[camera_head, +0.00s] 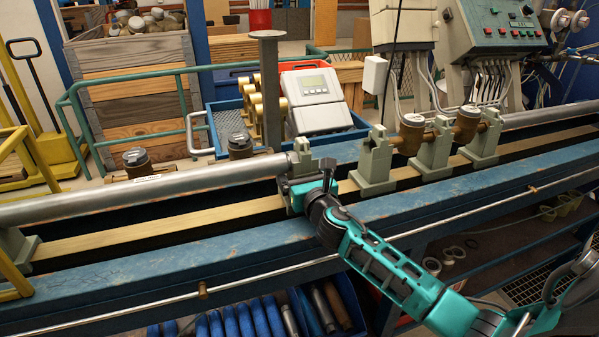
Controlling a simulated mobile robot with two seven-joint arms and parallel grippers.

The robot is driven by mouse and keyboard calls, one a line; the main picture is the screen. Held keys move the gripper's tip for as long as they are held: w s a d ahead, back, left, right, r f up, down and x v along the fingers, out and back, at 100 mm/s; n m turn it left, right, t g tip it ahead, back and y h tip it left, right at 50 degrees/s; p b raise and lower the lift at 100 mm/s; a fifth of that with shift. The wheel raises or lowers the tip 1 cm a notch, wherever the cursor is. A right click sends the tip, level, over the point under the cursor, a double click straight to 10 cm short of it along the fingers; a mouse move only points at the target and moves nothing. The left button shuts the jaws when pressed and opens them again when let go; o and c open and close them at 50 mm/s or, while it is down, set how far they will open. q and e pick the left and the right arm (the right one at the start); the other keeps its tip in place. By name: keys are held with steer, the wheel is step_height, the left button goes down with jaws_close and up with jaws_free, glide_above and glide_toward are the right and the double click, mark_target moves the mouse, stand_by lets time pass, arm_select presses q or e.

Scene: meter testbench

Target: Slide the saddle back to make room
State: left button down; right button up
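A grey-green saddle (301,157) stands on the bench rail at the right end of the long grey pipe (150,186). My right gripper (302,186) is at this saddle's front side, low on its body. The fingertips are partly hidden by the gripper's own body and the saddle, so how far they are closed does not show. To the right, across a gap, stands another saddle (376,163), with two more saddles (433,152) (484,140) beyond it. Brass meters (411,134) (467,125) sit between these saddles. My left gripper is not in view.
The blue bench edge (150,258) runs along the front. Two loose meters (137,162) (240,146) stand behind the pipe. A grey post (269,90) rises behind the gripped-side saddle. A blue tray (225,118) holds brass parts and a grey display unit (314,100).

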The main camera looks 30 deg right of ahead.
steer(key=shift+w, duration=0.15)
steer(key=c, duration=1.6)
